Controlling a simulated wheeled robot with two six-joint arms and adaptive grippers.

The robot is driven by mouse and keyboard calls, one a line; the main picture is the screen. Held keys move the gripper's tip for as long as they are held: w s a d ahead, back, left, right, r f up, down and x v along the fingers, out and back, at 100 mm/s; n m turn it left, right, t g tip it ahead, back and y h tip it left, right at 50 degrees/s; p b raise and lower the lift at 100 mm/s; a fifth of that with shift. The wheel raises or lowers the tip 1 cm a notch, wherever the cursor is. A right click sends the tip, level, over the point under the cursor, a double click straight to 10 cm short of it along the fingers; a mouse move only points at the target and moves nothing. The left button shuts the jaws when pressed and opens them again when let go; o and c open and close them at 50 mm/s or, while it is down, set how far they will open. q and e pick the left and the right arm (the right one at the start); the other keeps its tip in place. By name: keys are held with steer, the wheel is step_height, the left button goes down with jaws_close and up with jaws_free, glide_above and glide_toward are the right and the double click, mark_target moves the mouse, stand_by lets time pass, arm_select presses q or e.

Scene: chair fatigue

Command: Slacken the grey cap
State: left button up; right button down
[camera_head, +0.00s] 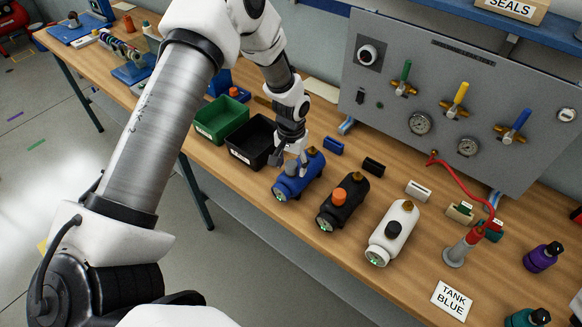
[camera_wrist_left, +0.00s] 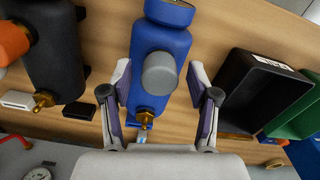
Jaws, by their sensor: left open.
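The grey cap (camera_head: 291,169) sits on top of the blue tank (camera_head: 303,183), which lies on the wooden bench. In the left wrist view the grey cap (camera_wrist_left: 159,74) stands up from the blue tank (camera_wrist_left: 160,42). My left gripper (camera_head: 290,158) is open above the blue tank and points down at it. In the left wrist view its fingers (camera_wrist_left: 159,70) stand one on each side of the cap, with a gap on both sides. It holds nothing. My right gripper is in neither view.
A black tank (camera_head: 342,203) with an orange cap and a white tank (camera_head: 392,232) with a dark cap stand to the right. A black bin (camera_head: 250,150) and a green bin (camera_head: 221,119) are to the left. A grey gauge panel (camera_head: 440,100) rises behind.

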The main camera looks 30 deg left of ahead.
arm_select(q)
steer(key=m, duration=0.5)
steer(key=shift+m, duration=0.3)
steer(key=m, duration=0.4)
steer(key=shift+m+b, duration=0.35)
steer(key=shift+m, duration=0.05)
steer(key=c, duration=0.6)
steer(key=shift+r+n+p, duration=0.1)
steer(key=shift+n+p, duration=0.2)
steer(key=shift+n, duration=0.2)
steer(key=shift+n, duration=0.3)
steer(key=shift+n, duration=0.4)
